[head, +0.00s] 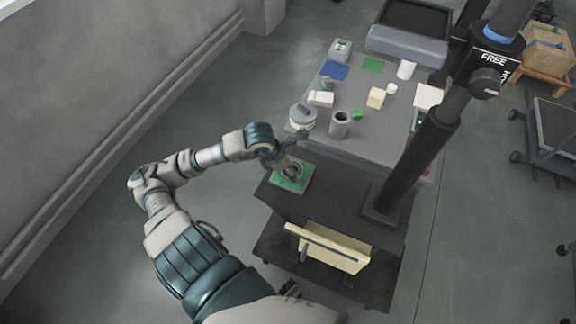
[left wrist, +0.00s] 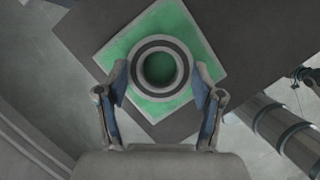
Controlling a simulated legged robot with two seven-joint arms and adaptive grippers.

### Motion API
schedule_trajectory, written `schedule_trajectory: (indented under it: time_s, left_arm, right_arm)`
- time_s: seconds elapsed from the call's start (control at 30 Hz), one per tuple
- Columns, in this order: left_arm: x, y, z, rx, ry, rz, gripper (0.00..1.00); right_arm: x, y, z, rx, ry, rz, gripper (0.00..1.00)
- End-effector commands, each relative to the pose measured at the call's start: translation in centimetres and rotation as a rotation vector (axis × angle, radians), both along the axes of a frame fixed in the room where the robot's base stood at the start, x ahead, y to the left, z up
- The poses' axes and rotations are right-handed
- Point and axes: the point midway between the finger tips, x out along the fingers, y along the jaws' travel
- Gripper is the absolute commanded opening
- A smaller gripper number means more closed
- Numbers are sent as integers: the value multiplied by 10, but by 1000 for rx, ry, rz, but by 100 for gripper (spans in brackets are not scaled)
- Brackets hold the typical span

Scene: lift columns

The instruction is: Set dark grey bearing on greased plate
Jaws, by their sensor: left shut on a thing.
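The dark grey bearing (left wrist: 160,42) is a thick ring, seen from above in the left wrist view. My left gripper (left wrist: 160,78) is shut on it, one finger on each side. The greased plate (left wrist: 117,52) is a green square with a pale border, directly below the bearing. Green shows through the bearing's hole. I cannot tell whether the bearing touches the plate or hovers just above it. In the head view my left gripper (head: 287,165) is over the plate (head: 284,184), partly hiding bearing and plate. My right gripper is not in view.
The plate lies on a dark platform (head: 332,205) beside a black upright column (head: 415,160). Behind is a grey table (head: 385,125) with a grey cylinder (head: 340,124), a lidded pot (head: 302,116), a cream block (head: 376,97) and coloured mats. A pale panel (head: 330,250) hangs at the platform's front.

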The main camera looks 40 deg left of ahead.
Motion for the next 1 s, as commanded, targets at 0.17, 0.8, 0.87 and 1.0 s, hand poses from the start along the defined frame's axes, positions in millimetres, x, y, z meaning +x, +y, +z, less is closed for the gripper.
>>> schedule_trajectory:
  time_s: [0.17,0.8,0.87,1.0]
  left_arm:
    - [0,1,0,-2,-2,1,11]
    - [0,-1,-3,-1,-1,0,72]
    - [0,-1,-3,-1,-1,0,87]
    - [0,-1,-3,-1,-1,0,96]
  right_arm:
    - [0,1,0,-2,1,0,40]
    - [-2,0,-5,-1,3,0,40]
    - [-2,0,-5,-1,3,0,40]
    - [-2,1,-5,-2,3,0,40]
